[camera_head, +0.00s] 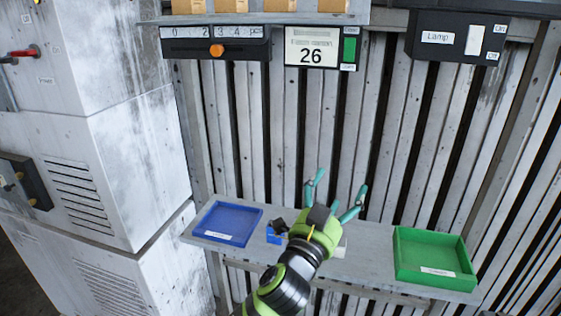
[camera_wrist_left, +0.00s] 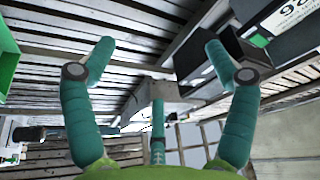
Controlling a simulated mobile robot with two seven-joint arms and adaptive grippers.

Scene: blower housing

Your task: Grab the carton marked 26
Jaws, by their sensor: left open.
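Several tan cartons stand on the upper shelf (camera_head: 375,17) at the top of the head view, one of them a carton (camera_head: 281,6) near the sign. Only their lower parts show, and I can read no number on them. My right gripper is not in view.
The lower shelf (camera_head: 365,268) bears a blue tray (camera_head: 228,222) at left and a green tray (camera_head: 433,258) at right, with small objects partly behind my arm. A slider panel (camera_head: 216,46) and a lamp panel (camera_head: 455,38) hang above. Grey cabinets (camera_head: 135,140) stand left.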

